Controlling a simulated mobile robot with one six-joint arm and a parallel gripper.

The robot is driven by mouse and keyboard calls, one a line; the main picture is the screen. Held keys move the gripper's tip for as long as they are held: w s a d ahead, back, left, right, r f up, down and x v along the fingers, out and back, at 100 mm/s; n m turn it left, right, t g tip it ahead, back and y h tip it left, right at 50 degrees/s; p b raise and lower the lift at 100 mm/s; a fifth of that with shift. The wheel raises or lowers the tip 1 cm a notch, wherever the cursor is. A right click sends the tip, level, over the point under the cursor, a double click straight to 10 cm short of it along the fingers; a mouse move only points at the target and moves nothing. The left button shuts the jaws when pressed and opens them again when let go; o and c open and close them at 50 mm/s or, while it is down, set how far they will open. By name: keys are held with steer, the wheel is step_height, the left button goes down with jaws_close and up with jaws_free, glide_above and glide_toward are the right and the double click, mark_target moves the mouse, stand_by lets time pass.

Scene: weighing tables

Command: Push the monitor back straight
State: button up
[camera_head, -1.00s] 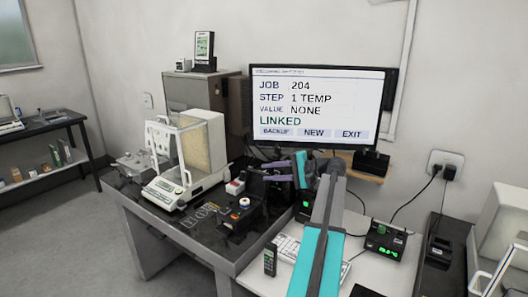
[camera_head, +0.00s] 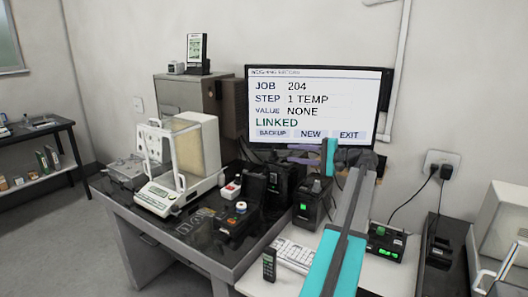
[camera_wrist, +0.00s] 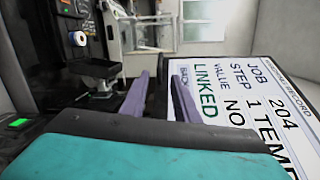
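The monitor (camera_head: 318,108) stands at the back of the desk against the wall, its screen lit with JOB 204 and LINKED. A thick dark edge shows along its right side. My gripper (camera_head: 303,154) is in front of the monitor's lower edge, its purple fingers pointing left. The monitor (camera_wrist: 250,110) appears sideways just beyond the right finger. I cannot tell whether the finger touches it.
A balance with a glass draft shield (camera_head: 180,165) stands on the dark table at left. Black devices (camera_head: 312,200) sit below my gripper. A wall socket (camera_head: 441,164) with cables is at right.

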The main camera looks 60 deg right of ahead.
mark_target(267, 150)
steer(key=w, duration=0.4)
steer(key=w+a+p, duration=0.1)
steer(key=w, duration=0.4)
steer(key=w+f+p, duration=0.1)
steer(key=w, duration=0.3)
steer(key=shift+w+a+f, duration=0.1)
steer(key=shift+w+a, duration=0.1)
jaws_close()
